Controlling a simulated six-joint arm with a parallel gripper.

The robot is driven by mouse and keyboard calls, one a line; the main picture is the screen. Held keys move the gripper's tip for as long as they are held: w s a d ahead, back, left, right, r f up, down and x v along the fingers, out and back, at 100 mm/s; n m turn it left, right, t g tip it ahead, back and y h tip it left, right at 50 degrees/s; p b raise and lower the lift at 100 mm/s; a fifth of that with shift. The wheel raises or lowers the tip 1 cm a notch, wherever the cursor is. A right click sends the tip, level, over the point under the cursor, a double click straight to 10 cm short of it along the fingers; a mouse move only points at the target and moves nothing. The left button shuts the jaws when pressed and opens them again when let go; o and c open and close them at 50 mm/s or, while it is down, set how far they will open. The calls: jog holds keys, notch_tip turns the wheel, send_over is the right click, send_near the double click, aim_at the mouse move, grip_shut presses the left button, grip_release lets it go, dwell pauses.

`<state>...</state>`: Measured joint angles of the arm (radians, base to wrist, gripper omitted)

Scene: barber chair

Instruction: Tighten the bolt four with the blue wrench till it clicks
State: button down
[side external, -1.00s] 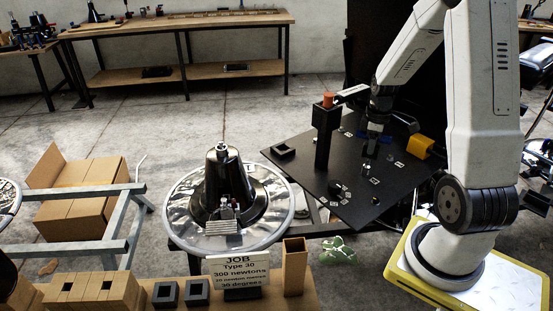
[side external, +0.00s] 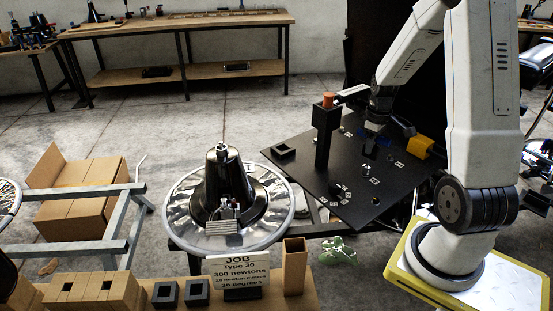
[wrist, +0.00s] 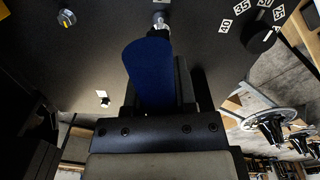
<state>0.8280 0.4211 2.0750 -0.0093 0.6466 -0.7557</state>
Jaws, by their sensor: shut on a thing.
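The blue wrench (wrist: 150,72) is held between the jaws of my gripper (wrist: 158,92) in the wrist view. Its far end reaches a metallic bolt (wrist: 160,20) on the black panel (wrist: 205,55); whether it is fully seated I cannot tell. No label shows that bolt's number. In the side view my gripper (side external: 374,127) is low over the black panel (side external: 300,172). The wrench is small and hard to make out there.
A black post with an orange top (side external: 327,102) stands left of my gripper. A yellow block (side external: 419,147) sits at the right edge. A black dial (wrist: 258,38) has number cards around it. A chair base (side external: 229,190) and a job sign (side external: 240,271) stand left.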

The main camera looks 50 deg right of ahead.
jog(key=shift+m, duration=0.4)
jog(key=shift+m, duration=0.3)
jog(key=m, duration=0.3)
jog(key=shift+m, duration=0.4)
jog(key=shift+m, duration=0.3)
jog(key=shift+m, duration=2.1)
jog(key=shift+n, duration=1.6)
